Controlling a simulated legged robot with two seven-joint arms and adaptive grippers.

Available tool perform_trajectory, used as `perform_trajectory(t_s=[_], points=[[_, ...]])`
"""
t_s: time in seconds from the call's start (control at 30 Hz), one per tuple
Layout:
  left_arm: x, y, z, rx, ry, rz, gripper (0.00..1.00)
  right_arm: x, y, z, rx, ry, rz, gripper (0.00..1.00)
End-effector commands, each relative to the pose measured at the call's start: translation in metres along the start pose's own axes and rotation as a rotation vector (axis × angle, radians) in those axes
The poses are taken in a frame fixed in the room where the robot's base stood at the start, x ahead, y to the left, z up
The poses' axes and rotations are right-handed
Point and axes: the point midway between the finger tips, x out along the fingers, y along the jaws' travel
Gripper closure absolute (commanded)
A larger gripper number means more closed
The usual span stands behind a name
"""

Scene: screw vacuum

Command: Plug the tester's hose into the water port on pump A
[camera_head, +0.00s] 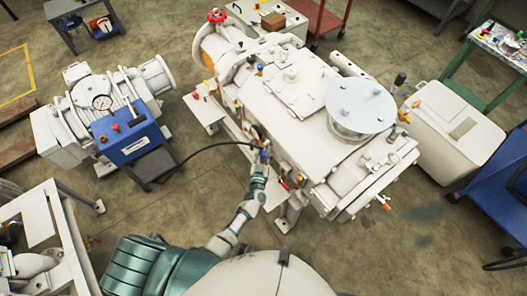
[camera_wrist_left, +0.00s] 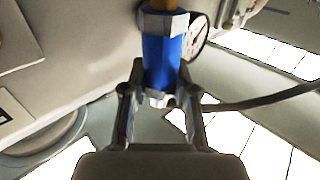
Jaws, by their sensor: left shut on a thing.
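My left gripper (camera_head: 262,155) is at the near side of the large white pump (camera_head: 300,95); no label shows which pump is A. In the left wrist view the gripper (camera_wrist_left: 160,88) is shut on a blue hose connector (camera_wrist_left: 163,58) with metal collars. Its upper end points toward a brass-coloured part at the pump's side; I cannot tell whether they are joined. The tester (camera_head: 130,130) is a blue box at the left. Its black hose (camera_head: 205,148) arcs across to my gripper and also shows in the wrist view (camera_wrist_left: 265,100). My right gripper is not in view.
A smaller white machine (camera_head: 70,125) with a gauge stands behind the tester. A white frame (camera_head: 40,225) stands at the lower left. A white cabinet (camera_head: 450,130) and a blue cart (camera_head: 500,190) are at the right. Floor is open at the lower right.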

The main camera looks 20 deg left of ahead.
Motion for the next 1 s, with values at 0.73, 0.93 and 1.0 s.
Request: perform_trajectory(t_s=[0.73,0.93,1.0], points=[[0.0,0.0,0.014,0.0,0.001,0.0,0.42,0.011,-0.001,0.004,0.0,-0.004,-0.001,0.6],[0.0,0.0,0.015,0.0,0.0,0.0,0.42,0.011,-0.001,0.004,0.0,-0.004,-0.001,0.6],[-0.001,0.0,0.015,0.0,-0.001,0.0,0.42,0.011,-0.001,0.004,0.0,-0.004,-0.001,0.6]])
